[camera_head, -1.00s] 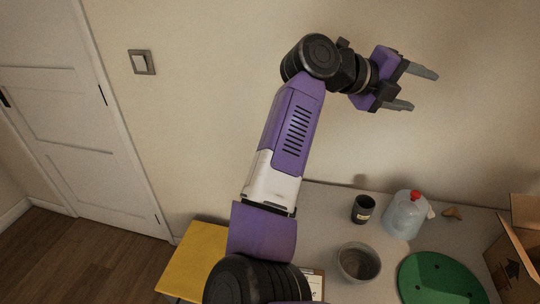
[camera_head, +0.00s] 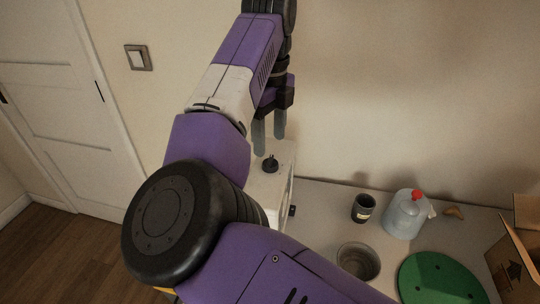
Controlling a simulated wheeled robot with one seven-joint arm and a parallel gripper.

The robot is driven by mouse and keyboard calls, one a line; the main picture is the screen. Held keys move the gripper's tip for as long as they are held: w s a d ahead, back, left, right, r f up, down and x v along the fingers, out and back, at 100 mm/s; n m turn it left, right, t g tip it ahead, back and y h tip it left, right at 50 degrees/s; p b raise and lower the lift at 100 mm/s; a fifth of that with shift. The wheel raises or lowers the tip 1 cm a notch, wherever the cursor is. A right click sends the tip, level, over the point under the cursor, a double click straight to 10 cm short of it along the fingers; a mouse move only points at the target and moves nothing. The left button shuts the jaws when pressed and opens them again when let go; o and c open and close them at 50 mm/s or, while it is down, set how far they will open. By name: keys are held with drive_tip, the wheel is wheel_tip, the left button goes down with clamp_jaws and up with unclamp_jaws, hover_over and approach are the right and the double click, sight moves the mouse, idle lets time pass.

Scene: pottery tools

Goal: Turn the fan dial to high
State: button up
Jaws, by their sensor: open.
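A pale box-shaped unit (camera_head: 284,160) stands at the back of the table, partly hidden behind my arm. A black dial (camera_head: 270,163) sits on its top face; its setting and any marks are too small to read. I cannot tell from this view whether this unit is the fan. My gripper (camera_head: 269,146) points down with its two grey fingers apart and empty. In the picture the fingertips are just above the dial; I cannot tell the gap in depth, and no contact shows.
A small dark part (camera_head: 292,210) juts from the unit's right side. To the right are a dark labelled cup (camera_head: 363,208), a grey bowl (camera_head: 358,261), a red-capped jug (camera_head: 406,215), a green disc (camera_head: 440,280) and an open cardboard box (camera_head: 515,252). The wall is close behind.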

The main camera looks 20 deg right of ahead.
sight(270, 159)
drive_tip(key=shift+f+p, duration=0.45)
drive_tip(key=shift+f, duration=2.65)
clamp_jaws()
